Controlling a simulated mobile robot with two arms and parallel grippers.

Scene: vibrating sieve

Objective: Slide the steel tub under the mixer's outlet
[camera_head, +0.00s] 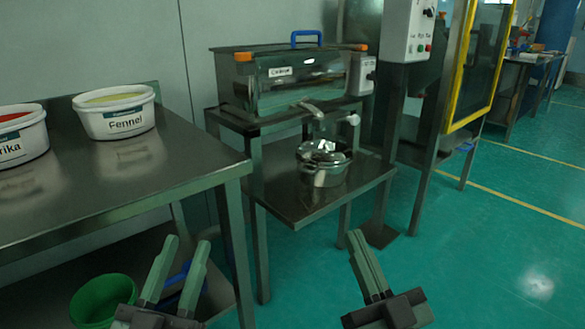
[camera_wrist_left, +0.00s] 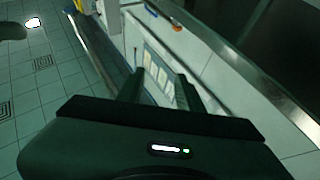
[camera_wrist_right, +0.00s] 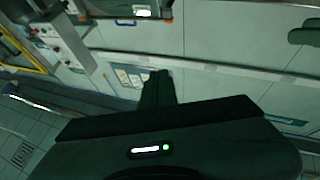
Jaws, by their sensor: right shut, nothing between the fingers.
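The steel tub (camera_head: 324,166) is a shiny round pot with a lid-like top and side handles. It stands upright on the low steel shelf (camera_head: 300,203) in front of the mixer (camera_head: 290,82), a steel box with a blue handle on top. The mixer's outlet (camera_head: 311,109) juts forward just above and behind the tub; I cannot tell whether they line up exactly. My left gripper (camera_head: 187,243) is open and empty, low in front of the left table. My right gripper (camera_head: 356,237) is shut and empty, in front of the shelf and well apart from the tub.
A steel table (camera_head: 120,178) at left carries a white Fennel tub (camera_head: 114,113) and another white tub (camera_head: 22,135). A green bucket (camera_head: 100,298) is beneath it. A yellow-framed machine (camera_head: 460,65) stands right. The green floor (camera_head: 480,240) at right is clear.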

